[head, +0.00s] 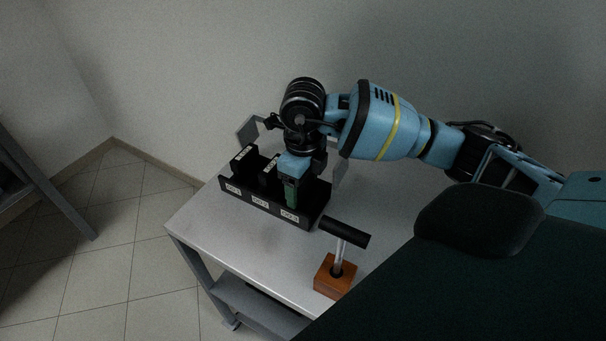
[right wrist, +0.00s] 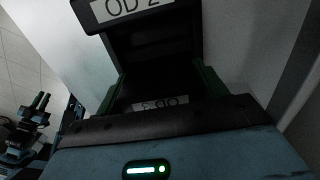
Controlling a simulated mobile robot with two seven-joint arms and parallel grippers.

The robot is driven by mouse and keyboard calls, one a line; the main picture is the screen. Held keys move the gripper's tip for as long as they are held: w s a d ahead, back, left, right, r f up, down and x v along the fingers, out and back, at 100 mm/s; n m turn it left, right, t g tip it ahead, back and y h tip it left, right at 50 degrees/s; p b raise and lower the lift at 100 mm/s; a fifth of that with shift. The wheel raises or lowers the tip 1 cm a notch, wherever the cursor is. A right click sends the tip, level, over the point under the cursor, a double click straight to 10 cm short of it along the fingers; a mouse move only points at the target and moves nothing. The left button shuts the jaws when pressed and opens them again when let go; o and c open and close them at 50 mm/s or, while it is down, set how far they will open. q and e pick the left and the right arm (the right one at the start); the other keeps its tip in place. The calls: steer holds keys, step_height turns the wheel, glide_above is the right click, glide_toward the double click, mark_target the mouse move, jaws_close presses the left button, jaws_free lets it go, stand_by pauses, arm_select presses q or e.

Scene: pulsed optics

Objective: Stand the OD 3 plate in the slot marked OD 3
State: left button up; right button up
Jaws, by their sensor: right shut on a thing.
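The black rack (head: 262,205) stands on the table with white slot labels along its front; the OD 3 label (head: 289,215) is at its right end. My right gripper (head: 291,192) is over that end, pointing down, its green fingers low at the slot. In the right wrist view the green fingers (right wrist: 160,92) are shut on a black piece with an upside-down OD 3 label (right wrist: 162,104), which I take as the OD 3 plate. The gripper hides most of it in the head view, so I cannot tell how deep it sits. My left gripper is out of view.
Black labelled plates stand in the rack's other slots; the OD 2 plate (right wrist: 135,10) is close beside my right gripper. A black cylinder on a post (head: 343,232) rises from a brown block (head: 335,276) at the front. The table's left front (head: 225,240) is clear.

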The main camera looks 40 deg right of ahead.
steer(key=shift+s+f, duration=0.15)
steer(key=shift+f, duration=0.2)
steer(key=o, duration=1.1)
steer(key=shift+f, duration=0.1)
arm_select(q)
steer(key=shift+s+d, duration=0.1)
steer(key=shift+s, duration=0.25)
arm_select(e)
steer(key=shift+s+a, duration=0.1)
steer(key=shift+a, duration=0.05)
steer(key=r, duration=0.8)
steer(key=shift+w+d, duration=0.25)
steer(key=shift+d, duration=0.05)
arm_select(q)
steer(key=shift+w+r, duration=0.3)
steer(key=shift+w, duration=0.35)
arm_select(e)
steer(key=shift+r, duration=0.35)
steer(key=shift+d, duration=0.1)
